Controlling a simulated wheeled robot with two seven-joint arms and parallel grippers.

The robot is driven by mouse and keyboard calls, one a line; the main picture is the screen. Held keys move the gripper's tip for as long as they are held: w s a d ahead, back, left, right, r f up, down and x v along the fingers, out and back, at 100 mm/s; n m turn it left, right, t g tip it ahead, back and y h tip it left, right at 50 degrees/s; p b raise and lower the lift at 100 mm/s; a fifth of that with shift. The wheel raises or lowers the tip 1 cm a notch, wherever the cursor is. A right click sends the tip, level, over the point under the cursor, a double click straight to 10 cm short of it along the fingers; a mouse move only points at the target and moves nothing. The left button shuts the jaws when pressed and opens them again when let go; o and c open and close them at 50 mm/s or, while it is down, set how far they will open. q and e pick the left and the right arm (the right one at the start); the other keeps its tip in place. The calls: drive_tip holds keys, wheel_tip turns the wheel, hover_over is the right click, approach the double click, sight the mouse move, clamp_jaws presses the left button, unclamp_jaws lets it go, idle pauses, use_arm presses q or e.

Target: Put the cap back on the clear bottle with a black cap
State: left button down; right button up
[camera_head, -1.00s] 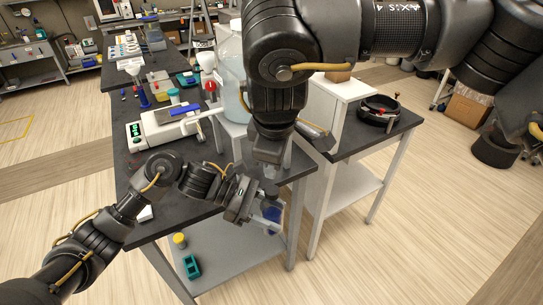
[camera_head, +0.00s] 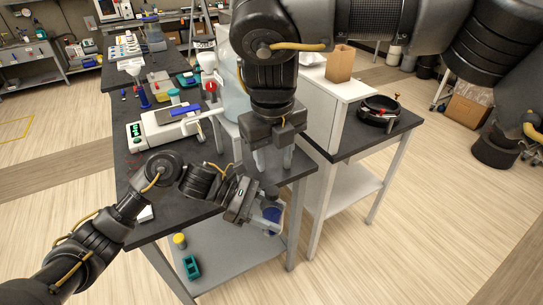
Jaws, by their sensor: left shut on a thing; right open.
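The clear bottle (camera_head: 271,214), with blue inside, is held beyond the table's front edge. My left gripper (camera_head: 254,208) is shut on it from the left. A small dark shape at the bottle's top looks like the black cap (camera_head: 271,190); it is too small to tell how it sits on the neck. My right gripper (camera_head: 273,163) points down above the bottle. Its two pale fingers are apart and nothing shows between them. The fingertips are above the dark shape.
The dark tabletop (camera_head: 158,222) holds a white balance (camera_head: 165,132) and a large clear container (camera_head: 234,95). A white stand with a brown box (camera_head: 340,63) is at the right, with a black round pan (camera_head: 378,109) beside it. A lower shelf (camera_head: 235,262) is underneath.

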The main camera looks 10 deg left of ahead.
sight(272, 190)
drive_tip(key=n, duration=0.4)
drive_tip(key=shift+s+n+g, duration=0.1)
drive_tip(key=shift+n+g, duration=0.2)
drive_tip(key=n, duration=0.4)
drive_tip(key=shift+s+n, duration=0.2)
drive_tip(key=shift+n, duration=0.2)
drive_tip(key=n, duration=0.4)
drive_tip(key=shift+s+a+r+g, duration=0.1)
drive_tip(key=shift+s+g, duration=0.1)
drive_tip(key=shift+g, duration=0.2)
drive_tip(key=n, duration=0.4)
drive_tip(key=shift+s+n, duration=0.25)
drive_tip(key=shift+n, duration=0.15)
drive_tip(key=shift+f, duration=4.05)
clamp_jaws()
